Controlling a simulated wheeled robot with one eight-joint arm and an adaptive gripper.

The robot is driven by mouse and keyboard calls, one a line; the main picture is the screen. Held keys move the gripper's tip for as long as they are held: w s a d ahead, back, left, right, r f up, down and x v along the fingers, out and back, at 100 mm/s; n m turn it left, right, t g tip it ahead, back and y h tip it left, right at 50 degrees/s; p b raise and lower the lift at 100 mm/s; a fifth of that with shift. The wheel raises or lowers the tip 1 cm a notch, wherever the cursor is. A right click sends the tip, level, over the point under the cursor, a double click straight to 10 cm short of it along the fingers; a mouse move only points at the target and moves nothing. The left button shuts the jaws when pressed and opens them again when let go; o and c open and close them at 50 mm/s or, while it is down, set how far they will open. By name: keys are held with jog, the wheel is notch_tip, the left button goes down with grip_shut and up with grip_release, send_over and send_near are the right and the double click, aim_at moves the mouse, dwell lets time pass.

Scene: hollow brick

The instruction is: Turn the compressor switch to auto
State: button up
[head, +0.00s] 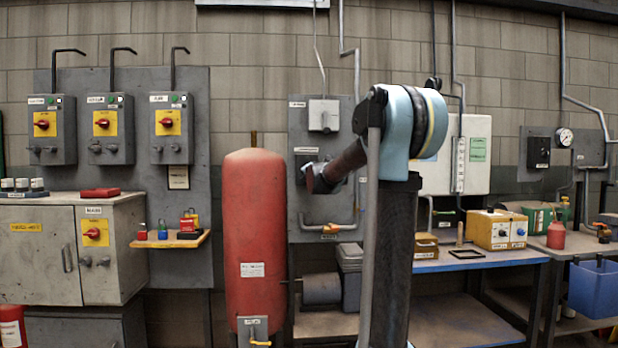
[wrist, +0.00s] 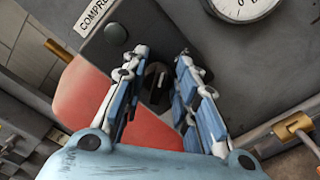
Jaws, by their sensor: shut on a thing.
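The compressor switch (wrist: 155,76) is a dark knob on a grey box, seen in the wrist view between my fingers. My gripper (wrist: 160,62) is shut on it, with one blue-padded finger on each side. The pointer direction of the knob is mostly hidden by the fingers and shadow. A label (wrist: 96,14) starting with "COMPR" is above left of the knob. In the head view, my arm reaches toward the grey wall panel (head: 300,130) and hides the switch.
A round gauge (wrist: 240,6) is at the top of the wrist view, and a brass fitting (wrist: 292,127) is at the right. In the head view, a red tank (head: 255,225) stands left of my arm. A workbench (head: 480,262) is at the right.

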jog(key=m, duration=0.6)
jog(key=shift+s+d+f+m, duration=0.1)
jog(key=shift+d+f+m, duration=0.05)
jog(key=shift+f+m, duration=0.2)
dwell(0.5)
jog(key=o, duration=0.9)
jog(key=shift+f, duration=0.1)
jog(key=s, duration=1.1)
jog(key=shift+s, duration=0.35)
